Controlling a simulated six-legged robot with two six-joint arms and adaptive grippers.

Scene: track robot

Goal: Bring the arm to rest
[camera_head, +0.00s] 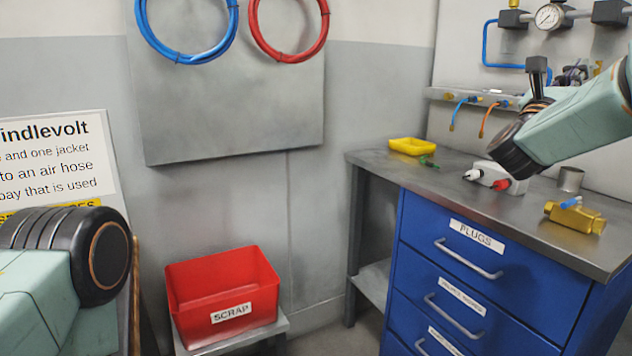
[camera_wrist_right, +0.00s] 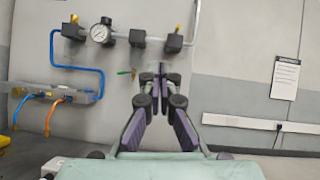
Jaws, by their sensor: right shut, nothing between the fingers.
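My right arm (camera_head: 575,120) comes in from the right edge above the workbench, its black wrist joint over the bench top. My right gripper (camera_head: 572,74) shows small and partly hidden behind the arm, in front of the wall panel. In the right wrist view its fingers (camera_wrist_right: 160,82) are closed together, with nothing between them, facing the grey wall. My left arm (camera_head: 60,270) shows only as a pale green link and black joint at the lower left. The left gripper is out of view.
A red scrap bin (camera_head: 222,292) stands left of the blue drawers (camera_head: 480,285). A gauge (camera_head: 549,17) and pipes line the wall.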

